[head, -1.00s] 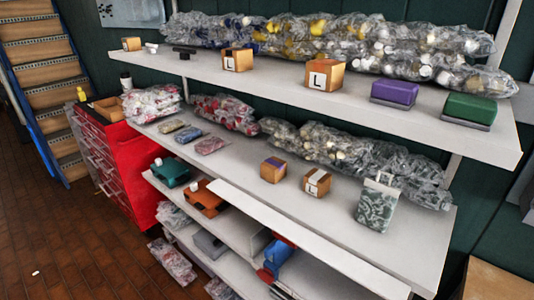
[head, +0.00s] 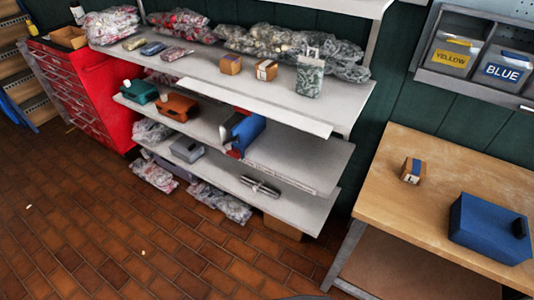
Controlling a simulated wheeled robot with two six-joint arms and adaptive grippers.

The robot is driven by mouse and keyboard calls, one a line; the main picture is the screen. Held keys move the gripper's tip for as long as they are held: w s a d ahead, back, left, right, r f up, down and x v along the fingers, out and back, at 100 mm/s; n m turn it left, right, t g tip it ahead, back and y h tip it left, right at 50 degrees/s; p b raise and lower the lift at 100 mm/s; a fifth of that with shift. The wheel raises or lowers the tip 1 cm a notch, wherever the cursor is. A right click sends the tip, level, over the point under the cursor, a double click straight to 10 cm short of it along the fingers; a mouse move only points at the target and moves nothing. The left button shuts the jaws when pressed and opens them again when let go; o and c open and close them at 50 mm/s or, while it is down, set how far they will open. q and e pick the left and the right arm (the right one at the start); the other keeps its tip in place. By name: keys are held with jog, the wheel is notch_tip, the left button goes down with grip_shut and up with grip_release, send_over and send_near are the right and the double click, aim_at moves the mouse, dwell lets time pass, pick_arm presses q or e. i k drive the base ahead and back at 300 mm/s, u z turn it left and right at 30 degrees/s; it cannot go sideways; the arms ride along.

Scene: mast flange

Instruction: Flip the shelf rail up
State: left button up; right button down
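The shelf rail (head: 255,108) is a long white strip along the front edge of the upper full shelf in view, on its right part. It appears to lie folded outward and down from the edge, not standing up. The white shelf (head: 220,75) behind it holds two small cardboard boxes (head: 231,64) (head: 266,69), a patterned grey-green bag (head: 309,78) and clear bags of parts. Neither of my grippers is in view.
Lower shelves hold a teal case (head: 140,92), an orange case (head: 179,107), a blue item (head: 243,134) and a metal cylinder (head: 260,186). A wooden table (head: 400,225) with a blue box (head: 489,228) stands at right. The brick floor (head: 120,225) in front is mostly clear.

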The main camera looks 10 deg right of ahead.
aim_at(243, 105)
jog(key=k, duration=0.4)
jog(key=u, duration=0.7)
jog(key=i, duration=1.35)
jog(key=z, duration=0.55)
